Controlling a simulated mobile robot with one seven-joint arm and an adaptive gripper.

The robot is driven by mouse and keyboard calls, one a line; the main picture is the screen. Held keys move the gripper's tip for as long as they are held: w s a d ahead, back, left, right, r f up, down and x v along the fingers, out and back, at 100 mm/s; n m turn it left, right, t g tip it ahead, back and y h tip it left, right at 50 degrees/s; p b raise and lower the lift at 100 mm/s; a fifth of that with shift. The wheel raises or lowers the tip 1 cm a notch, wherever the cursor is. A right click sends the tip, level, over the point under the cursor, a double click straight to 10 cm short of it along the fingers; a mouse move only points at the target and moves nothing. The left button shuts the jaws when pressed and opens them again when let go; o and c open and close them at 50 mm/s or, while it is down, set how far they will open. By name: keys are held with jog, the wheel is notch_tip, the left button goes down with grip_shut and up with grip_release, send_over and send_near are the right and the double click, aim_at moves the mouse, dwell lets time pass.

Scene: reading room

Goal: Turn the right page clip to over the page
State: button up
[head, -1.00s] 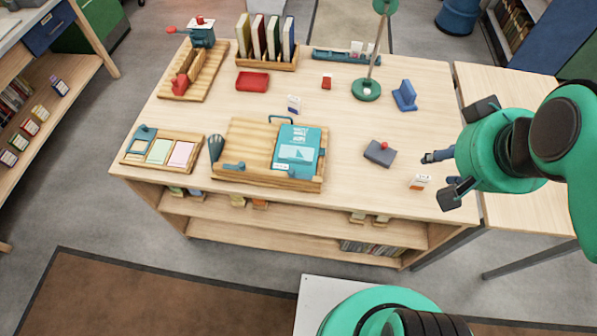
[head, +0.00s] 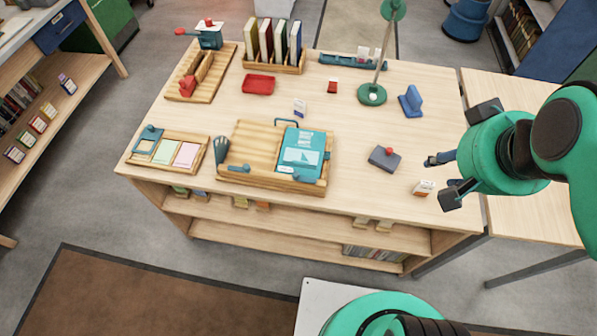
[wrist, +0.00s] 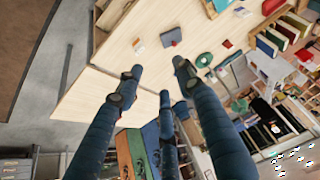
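A wooden book cradle (head: 250,148) stands near the front middle of the table. A teal book or page block (head: 303,150) lies on its right half. A teal page clip (head: 236,168) sits at the cradle's front left. A small teal piece at the front right (head: 307,179), seemingly the right page clip, is at the book's lower edge; its exact turn is too small to tell. My gripper (head: 446,177) is at the table's right side, well right of the cradle, open and empty. In the wrist view its spread fingers (wrist: 158,84) point over the table.
A grey block with a red knob (head: 384,158) and a small orange-white card (head: 423,188) lie between cradle and gripper. A green lamp (head: 372,95) and blue stand (head: 411,102) are behind. A tray of cards (head: 206,160) is left of the cradle.

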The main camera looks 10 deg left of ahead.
jog(key=w+a+g+p, duration=0.1)
jog(key=w+a+p, duration=0.3)
jog(key=w+a, duration=0.2)
jog(key=m+g+p, duration=0.4)
jog(key=g+p, duration=0.1)
jog(key=p, duration=0.5)
send_over(296, 174)
notch_tip(296, 174, down, 16)
jog(key=shift+a, duration=0.1)
notch_tip(296, 174, down, 14)
jog(key=shift+r+b, duration=0.2)
jog(key=shift+b, duration=0.7)
